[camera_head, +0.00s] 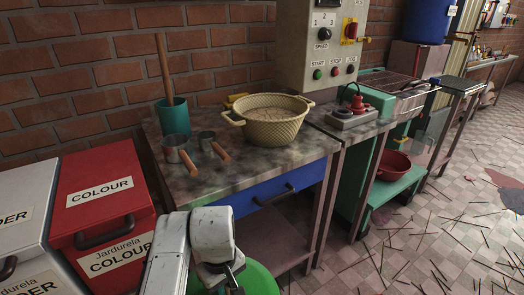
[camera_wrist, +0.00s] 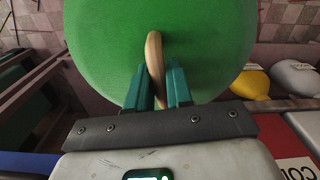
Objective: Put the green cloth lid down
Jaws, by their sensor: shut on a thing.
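The green cloth lid (camera_wrist: 215,45) is a round green disc with a curved wooden handle (camera_wrist: 154,45). It fills the upper middle of the wrist view. My gripper (camera_wrist: 156,72) is shut on the handle, with one teal finger on each side of it. In the head view the lid (camera_head: 262,281) shows at the bottom edge, low in front of the table. My gripper (camera_head: 226,281) is partly hidden there by my own arm. Most of the lid is cut off or covered in that view.
A stone-topped table (camera_head: 235,180) carries a wicker basket (camera_head: 272,128), a teal cup (camera_head: 173,120) and two small metal pots with wooden handles. A red COLOUR bin (camera_head: 102,185) and a grey bin (camera_head: 22,215) stand at left. The tiled floor (camera_head: 440,215) at right is strewn with sticks.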

